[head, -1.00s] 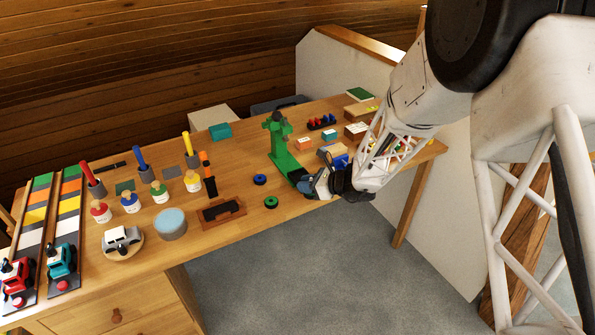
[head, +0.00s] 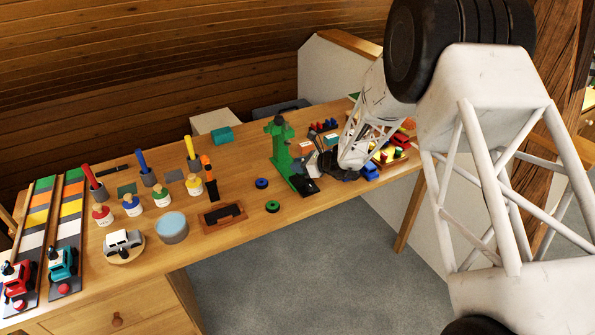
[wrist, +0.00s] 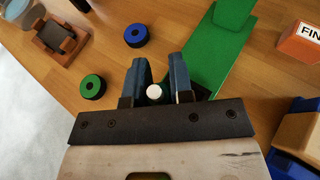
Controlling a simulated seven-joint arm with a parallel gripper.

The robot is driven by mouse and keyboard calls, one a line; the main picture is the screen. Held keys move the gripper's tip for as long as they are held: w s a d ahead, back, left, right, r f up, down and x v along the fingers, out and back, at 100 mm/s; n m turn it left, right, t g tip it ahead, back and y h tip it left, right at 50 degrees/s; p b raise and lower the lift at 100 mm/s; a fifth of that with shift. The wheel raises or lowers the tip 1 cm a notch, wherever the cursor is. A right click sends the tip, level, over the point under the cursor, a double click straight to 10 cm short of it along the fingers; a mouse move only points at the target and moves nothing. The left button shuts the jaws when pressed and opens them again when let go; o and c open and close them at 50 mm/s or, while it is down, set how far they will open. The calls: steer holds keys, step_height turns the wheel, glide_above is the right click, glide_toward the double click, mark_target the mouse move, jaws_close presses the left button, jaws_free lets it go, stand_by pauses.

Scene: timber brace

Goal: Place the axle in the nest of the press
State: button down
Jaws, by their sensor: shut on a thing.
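The green press (head: 281,150) stands upright on the bench in the head view. In the wrist view its flat green base (wrist: 200,68) runs away beyond my fingers. A dark part (head: 308,187) sits at the base's near end; I cannot make out the nest itself. My gripper (wrist: 157,82) is shut on the axle (wrist: 154,92), which shows only as a small pale round end between the two blue-grey fingers. The fingers hide the rest of it. In the head view my gripper (head: 316,164) is just right of the press, apart from its column.
A blue wheel (wrist: 137,35) and a green wheel (wrist: 93,87) lie on the bench left of the press. A brown tray (wrist: 60,40) is farther left. An orange box (wrist: 300,42) and blue items (head: 370,172) stand to the right.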

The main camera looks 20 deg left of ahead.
steer(key=shift+w+a+f, duration=0.1)
steer(key=shift+w+a, duration=0.3)
steer(key=shift+w, duration=0.35)
steer(key=shift+f, duration=1.75)
steer(key=c, duration=1)
jaws_free()
steer(key=shift+f, duration=0.15)
steer(key=shift+r, duration=0.2)
steer(key=v, duration=1.2)
